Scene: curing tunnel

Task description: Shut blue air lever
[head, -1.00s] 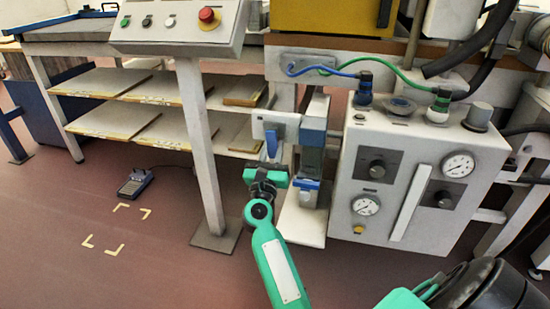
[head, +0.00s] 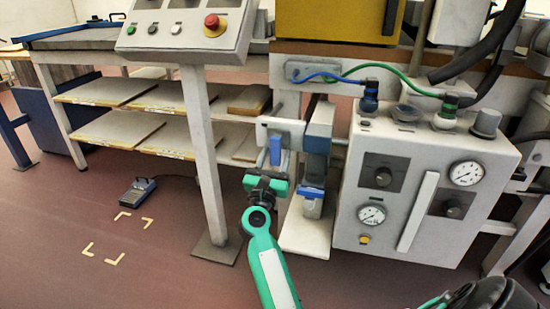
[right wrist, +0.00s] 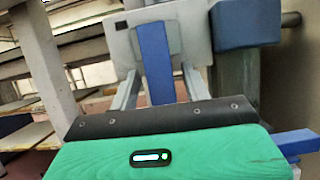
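A blue lever (head: 275,151) hangs straight down on a white plate (head: 265,134) on the bench frame. It also shows upright at the top middle of the right wrist view (right wrist: 156,62). My right gripper (head: 274,172) is just below the lever, pointing up at it. In the right wrist view its two grey fingers (right wrist: 161,90) stand apart, one on each side of the lever's lower end. I cannot tell whether they touch it. A second blue part (head: 312,192) sits lower right on a grey-blue unit. My left gripper is not in view.
A white control box (head: 408,215) with gauges, knobs and blue and green hoses stands close on the right. A post (head: 203,150) under the button panel (head: 186,28) stands close on the left. A pedal (head: 138,189) lies on the open floor at left.

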